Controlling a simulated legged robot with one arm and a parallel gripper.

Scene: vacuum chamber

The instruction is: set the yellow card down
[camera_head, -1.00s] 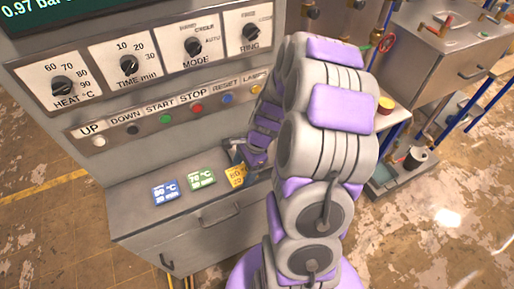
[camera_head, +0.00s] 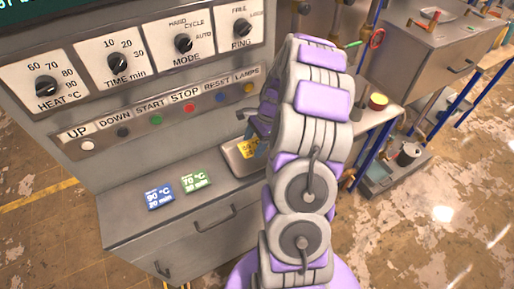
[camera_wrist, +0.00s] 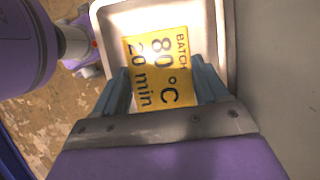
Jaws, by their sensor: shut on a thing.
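The yellow card (camera_head: 247,150) reads "BATCH 80 °C 20 min" in the wrist view (camera_wrist: 160,65). My gripper (camera_head: 258,140) is shut on it, with the two grey-blue fingers (camera_wrist: 163,88) at its left and right edges. The card is over a pale shallow tray (camera_head: 232,163), whose rim also shows in the wrist view (camera_wrist: 224,40). I cannot tell whether the card touches the tray floor. My arm hides the tray's right side in the head view.
A blue card (camera_head: 159,195) and a green card (camera_head: 196,182) lie on the counter left of the tray. The panel with knobs and buttons (camera_head: 157,119) rises behind. A yellow-topped round item (camera_head: 378,101) stands right of my arm. The counter's front left is clear.

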